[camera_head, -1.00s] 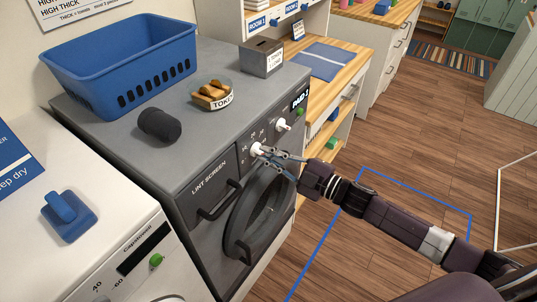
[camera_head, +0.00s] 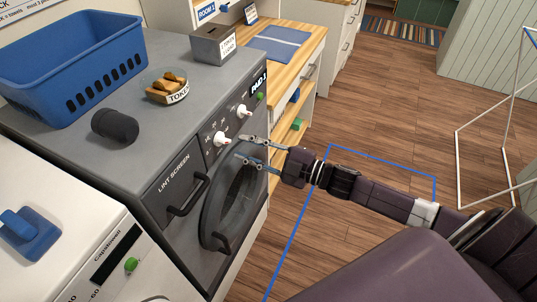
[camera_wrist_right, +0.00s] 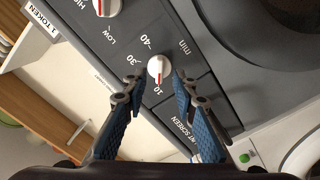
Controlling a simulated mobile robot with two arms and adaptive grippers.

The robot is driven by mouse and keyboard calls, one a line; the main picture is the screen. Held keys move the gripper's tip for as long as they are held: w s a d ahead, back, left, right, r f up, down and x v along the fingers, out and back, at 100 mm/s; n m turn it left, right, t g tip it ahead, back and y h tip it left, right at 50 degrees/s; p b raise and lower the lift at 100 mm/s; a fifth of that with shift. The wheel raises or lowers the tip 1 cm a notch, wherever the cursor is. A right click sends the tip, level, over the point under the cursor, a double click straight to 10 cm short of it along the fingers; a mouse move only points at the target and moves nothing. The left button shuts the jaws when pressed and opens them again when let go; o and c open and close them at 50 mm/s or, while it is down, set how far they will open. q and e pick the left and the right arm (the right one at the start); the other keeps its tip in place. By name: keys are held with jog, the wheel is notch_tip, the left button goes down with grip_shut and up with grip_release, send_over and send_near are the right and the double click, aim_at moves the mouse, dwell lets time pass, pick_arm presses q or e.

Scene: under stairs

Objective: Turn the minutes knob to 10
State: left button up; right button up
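The white minutes knob (camera_head: 220,138) is on the grey dryer's front panel; it also shows in the right wrist view (camera_wrist_right: 158,66). Its red line points at the 10 mark (camera_wrist_right: 158,90). My right gripper (camera_head: 241,148) is open and empty, in front of the panel and apart from the knob. In the right wrist view its two blue-padded fingers (camera_wrist_right: 161,80) are spread, with the knob showing between their tips. My left gripper is not in view.
A second white knob (camera_head: 243,110), marked for heat, is farther along the panel. Below are the lint screen handle (camera_head: 187,195) and round door (camera_head: 232,190).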

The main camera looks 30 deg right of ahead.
jog(key=v, duration=0.7)
jog(key=shift+s+d, duration=0.2)
jog(key=shift+s, duration=0.05)
jog(key=d+f+m+h+b, duration=0.1)
jog(key=d+f+m+h, duration=0.35)
jog(key=f, duration=0.65)
jog(key=d+f+m+h, duration=0.3)
jog(key=d+f, duration=0.3)
jog(key=f, duration=0.5)
jog(key=s+d+f+m+g+h+b, duration=0.1)
jog(key=s+f+m+g+h, duration=0.1)
jog(key=s+f, duration=0.45)
jog(key=s+d+f+m+g+h, duration=0.1)
jog(key=s+f+m+g, duration=0.15)
jog(key=f, duration=0.75)
jog(key=s+a+f+m+g, duration=0.1)
jog(key=s+a+f+g, duration=0.3)
jog(key=s+f, duration=0.9)
jog(key=s+a+f+m+g, duration=0.1)
jog(key=s+a+f, duration=0.3)
jog(key=s, duration=0.5)
jog(key=s+a+f+m+g+b, duration=0.1)
jog(key=s+a+f+g, duration=0.2)
jog(key=s+a, duration=0.3)
jog(key=s+f, duration=0.1)
jog(key=s, duration=0.3)
jog(key=shift+f+g, duration=0.35)
jog(key=shift+f, duration=0.05)
jog(key=shift+h, duration=0.25)
